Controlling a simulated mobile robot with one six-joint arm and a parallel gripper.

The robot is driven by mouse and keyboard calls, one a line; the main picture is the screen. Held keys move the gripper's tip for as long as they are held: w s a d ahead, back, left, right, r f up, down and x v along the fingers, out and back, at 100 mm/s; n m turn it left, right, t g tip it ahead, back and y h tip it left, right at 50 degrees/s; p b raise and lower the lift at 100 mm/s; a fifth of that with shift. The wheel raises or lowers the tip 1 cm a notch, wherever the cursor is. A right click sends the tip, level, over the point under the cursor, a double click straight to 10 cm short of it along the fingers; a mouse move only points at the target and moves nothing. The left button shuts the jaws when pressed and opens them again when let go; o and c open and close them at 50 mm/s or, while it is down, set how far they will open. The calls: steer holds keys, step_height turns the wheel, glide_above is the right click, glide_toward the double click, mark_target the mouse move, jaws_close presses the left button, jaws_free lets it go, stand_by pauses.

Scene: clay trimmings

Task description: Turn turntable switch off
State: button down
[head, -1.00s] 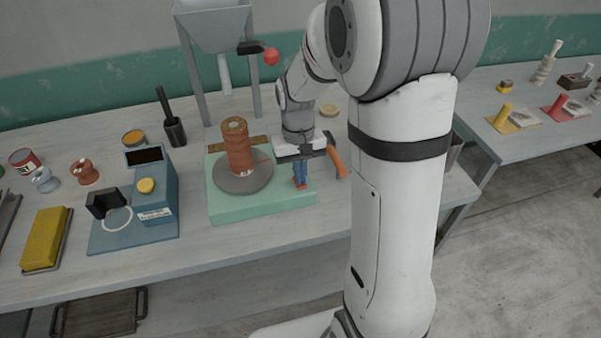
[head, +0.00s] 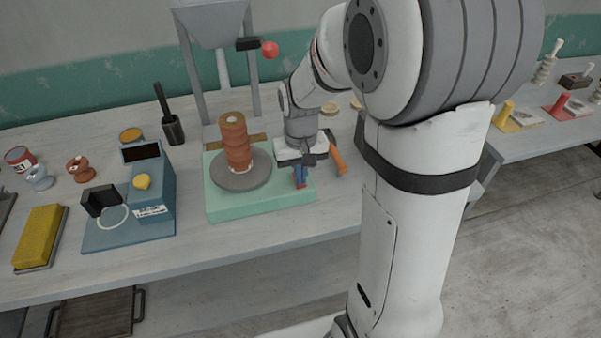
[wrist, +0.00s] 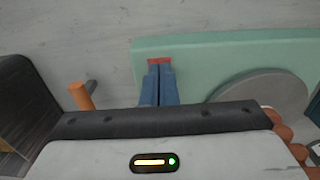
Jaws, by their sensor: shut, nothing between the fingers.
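The turntable has a mint green base (head: 262,203) with a round grey disc (head: 222,184). A ridged terracotta column (head: 236,152) stands on the disc. My gripper (head: 300,184) is over the right side of the base, its blue, red-tipped fingers shut together and empty, pointing down. In the wrist view the shut fingers (wrist: 160,66) overlap the green base (wrist: 200,60) near its corner, left of the disc (wrist: 262,98). I cannot tell whether they touch the base. The turntable switch is not clearly visible; the fingers may hide it.
An orange-handled tool (head: 338,160) lies just right of my gripper. A blue machine with a yellow button (head: 142,182) stands left of the turntable. A hopper stand (head: 215,15) with a red-knobbed lever (head: 270,49) rises behind. The table's front strip is clear.

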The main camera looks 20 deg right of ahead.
steer(key=shift+f, duration=0.35)
